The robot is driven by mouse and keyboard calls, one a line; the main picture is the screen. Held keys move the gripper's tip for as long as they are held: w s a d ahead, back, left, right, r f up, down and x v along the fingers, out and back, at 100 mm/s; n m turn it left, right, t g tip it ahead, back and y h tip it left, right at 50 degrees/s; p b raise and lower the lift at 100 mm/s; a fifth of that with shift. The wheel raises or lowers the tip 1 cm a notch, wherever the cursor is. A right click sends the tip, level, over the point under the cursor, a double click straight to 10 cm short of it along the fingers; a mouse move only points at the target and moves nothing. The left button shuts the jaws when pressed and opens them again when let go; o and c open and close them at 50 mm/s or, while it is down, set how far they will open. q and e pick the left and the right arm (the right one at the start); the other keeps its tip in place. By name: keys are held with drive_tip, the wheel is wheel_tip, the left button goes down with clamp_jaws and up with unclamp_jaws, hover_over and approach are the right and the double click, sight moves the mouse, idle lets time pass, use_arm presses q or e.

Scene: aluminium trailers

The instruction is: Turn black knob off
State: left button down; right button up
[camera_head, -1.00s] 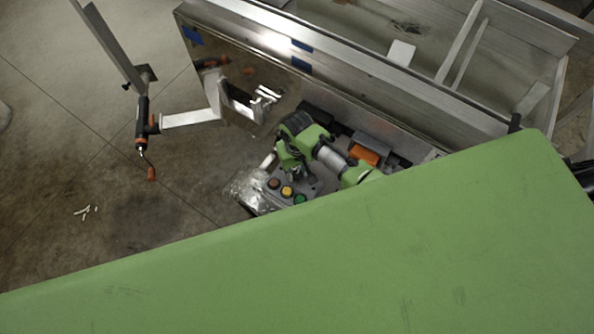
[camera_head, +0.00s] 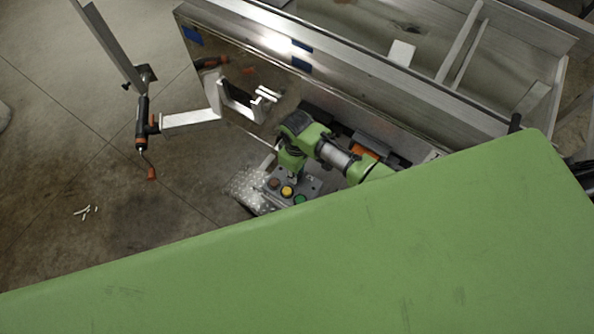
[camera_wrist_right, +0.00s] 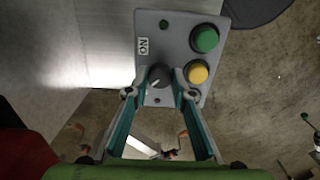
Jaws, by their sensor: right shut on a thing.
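A grey control box (camera_wrist_right: 178,33) fills the upper middle of the right wrist view, and it also shows in the head view (camera_head: 314,186). The black knob (camera_wrist_right: 159,74) is on its face, below a label with the letters "ON", turned sideways. My right gripper (camera_wrist_right: 157,88) has its two fingers on either side of the knob and is shut on it. In the head view my right gripper (camera_head: 296,178) is at the box, with the knob hidden by the arm. My left gripper is in neither view.
A green button (camera_wrist_right: 204,38) and a yellow button (camera_wrist_right: 198,72) sit close beside the knob. A dark red button (camera_head: 273,183) shows in the head view. The aluminium trailer (camera_head: 400,90) stands behind my arm. A crank jack (camera_head: 142,125) is at the left.

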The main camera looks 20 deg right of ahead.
idle(0.4)
drive_tip(key=o, duration=1.1)
drive_tip(key=shift+o, duration=0.2)
wheel_tip(320, 180, up, 12)
